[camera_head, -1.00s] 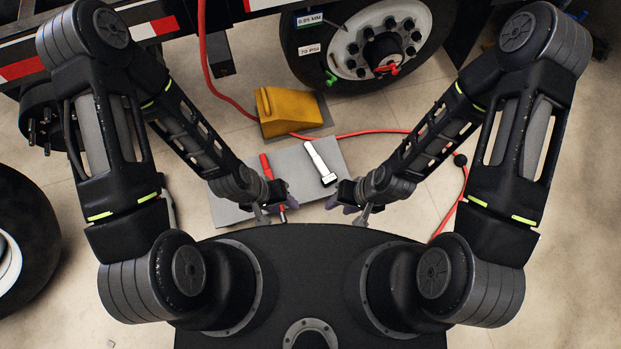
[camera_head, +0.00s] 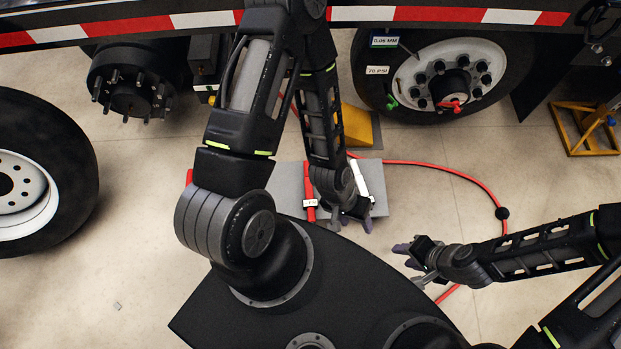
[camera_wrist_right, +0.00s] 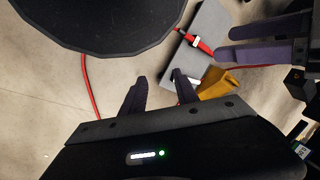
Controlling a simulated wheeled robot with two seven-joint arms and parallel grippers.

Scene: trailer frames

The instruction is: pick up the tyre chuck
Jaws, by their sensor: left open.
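A red, rod-shaped tool (camera_head: 309,182) with a small white tag lies on the grey mat (camera_head: 287,178); it is likely the tyre chuck, though I cannot be sure. It also shows in the right wrist view (camera_wrist_right: 186,35). A white and silver tool (camera_head: 377,186) lies right of it, partly hidden by my left arm. My left gripper (camera_head: 352,223) is open and empty at the mat's front edge, right of the red tool. My right gripper (camera_head: 411,262) is open and empty over bare floor, right of the mat; its fingers are apart in the right wrist view (camera_wrist_right: 155,90).
A yellow wedge (camera_head: 357,127) stands behind the mat. A red hose (camera_head: 455,174) curves over the floor on the right. A mounted wheel (camera_head: 440,75) and bare hub (camera_head: 130,85) sit under the trailer.

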